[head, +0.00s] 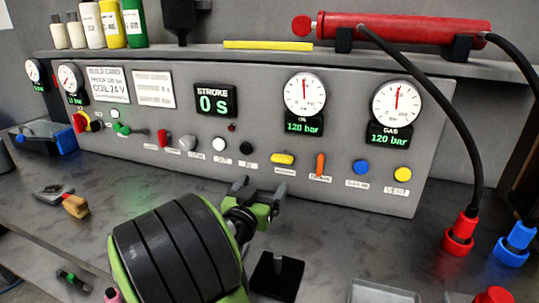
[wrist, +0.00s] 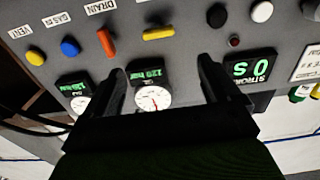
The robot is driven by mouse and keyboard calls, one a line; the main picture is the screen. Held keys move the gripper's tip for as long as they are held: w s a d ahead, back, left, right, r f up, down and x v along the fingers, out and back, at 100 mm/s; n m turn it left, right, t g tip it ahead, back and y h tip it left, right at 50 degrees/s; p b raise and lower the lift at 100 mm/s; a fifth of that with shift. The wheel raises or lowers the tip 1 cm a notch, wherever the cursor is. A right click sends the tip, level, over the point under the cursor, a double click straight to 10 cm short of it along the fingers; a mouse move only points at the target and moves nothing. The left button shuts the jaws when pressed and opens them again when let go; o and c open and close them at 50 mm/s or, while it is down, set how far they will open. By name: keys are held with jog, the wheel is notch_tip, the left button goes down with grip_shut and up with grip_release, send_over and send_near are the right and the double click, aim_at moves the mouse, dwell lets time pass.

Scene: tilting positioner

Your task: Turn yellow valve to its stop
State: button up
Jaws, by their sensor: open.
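The yellow valve (head: 283,159) is a small bar handle on the grey panel's lower row, lying roughly level. In the wrist view, which sees the panel upside down, the yellow valve (wrist: 158,33) shows beyond and between the two fingers. My gripper (head: 259,190) is open and empty, in front of the panel and slightly left of and below the valve in the head view. Its spread fingers also show in the wrist view (wrist: 162,75). No finger appears to touch the valve. Its label is too small to read.
An orange lever (head: 320,163) is just right of the valve, and a black knob (head: 246,148) is to its left. Blue (head: 361,167) and yellow (head: 402,173) knobs sit further right. Two gauges read 120 bar. A black stand (head: 277,275) is on the bench near my arm.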

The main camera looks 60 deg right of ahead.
aim_at(280, 160)
jog(key=d+p, duration=0.3)
jog(key=d, duration=0.1)
jog(key=w+d+p, duration=0.1)
jog(key=d+p, duration=0.2)
jog(key=d, duration=0.2)
jog(key=w+d+p, duration=0.1)
jog(key=d+p, duration=0.2)
jog(key=d, duration=0.2)
jog(key=shift+d+r, duration=0.15)
jog(key=shift+d, duration=0.5)
jog(key=shift+w, duration=0.1)
jog(key=c, duration=1)
jog(key=shift+o, duration=0.2)
